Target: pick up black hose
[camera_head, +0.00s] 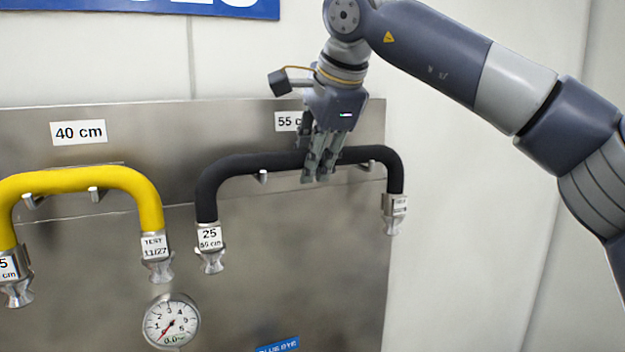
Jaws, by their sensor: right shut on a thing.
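The black hose (245,165) is an arch with a metal coupling at each end, on the metal panel at the centre. It lies along the panel's pegs, under the partly covered "55 cm" label (286,121). Its left coupling (210,250) carries a tag reading "25, 55 cm". My right gripper (318,168) comes down from above and is shut on the top stretch of the black hose, right of its middle. The fingers hide a short piece of the hose. I cannot tell whether the hose still touches the pegs. My left gripper is not in view.
A yellow hose (80,180) hangs to the left under the "40 cm" label (78,132). A round pressure gauge (171,321) sits low on the metal panel (300,290). Plain white wall (470,240) lies right of the panel.

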